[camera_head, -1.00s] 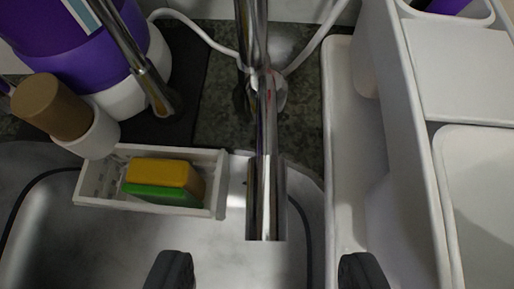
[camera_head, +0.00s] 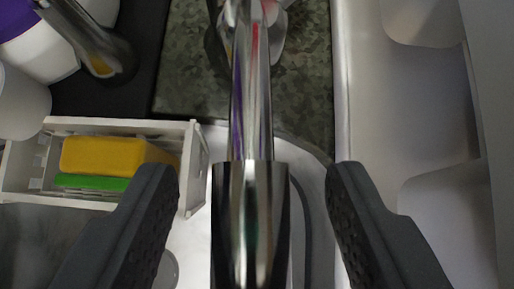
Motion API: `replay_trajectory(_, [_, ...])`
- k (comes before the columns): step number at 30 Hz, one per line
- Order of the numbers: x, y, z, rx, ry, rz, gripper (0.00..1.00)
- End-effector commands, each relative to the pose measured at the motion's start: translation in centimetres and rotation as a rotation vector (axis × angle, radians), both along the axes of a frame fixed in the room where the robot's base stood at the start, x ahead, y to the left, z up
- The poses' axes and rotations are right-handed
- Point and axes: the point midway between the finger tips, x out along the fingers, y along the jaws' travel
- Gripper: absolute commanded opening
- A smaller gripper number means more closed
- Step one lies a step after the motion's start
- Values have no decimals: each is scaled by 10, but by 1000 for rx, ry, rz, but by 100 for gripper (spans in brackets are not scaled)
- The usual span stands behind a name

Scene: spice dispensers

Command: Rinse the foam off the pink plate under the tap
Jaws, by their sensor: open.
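My gripper (camera_head: 248,190) is open and empty. Its two dark, ridged fingers stand on either side of the chrome tap (camera_head: 250,210), apart from it. The tap's spout runs down the middle of the view towards me and ends in a wider cylinder at the bottom edge. Behind it the tap's base sits on a dark green stone counter. The pink plate and any foam are not in view. Part of the metal sink (camera_head: 190,245) shows below the tap.
A white caddy (camera_head: 195,170) at the left holds a yellow and green sponge (camera_head: 100,160). A purple and white container and a metal rod (camera_head: 85,35) stand at the upper left. A white rack (camera_head: 395,110) fills the right side, close to my right finger.

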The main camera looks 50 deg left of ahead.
Motion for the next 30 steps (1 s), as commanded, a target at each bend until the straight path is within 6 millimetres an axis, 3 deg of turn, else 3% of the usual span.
replay_trajectory(1, [0,0,0,0,0,0,44])
replay_trajectory(4, [0,0,0,0,0,0,16])
replay_trajectory(5, [0,0,0,0,0,0,14])
replay_trajectory(29, [2,2,14,1,0,-1,14])
replay_trajectory(30, [2,2,14,1,-1,0,36])
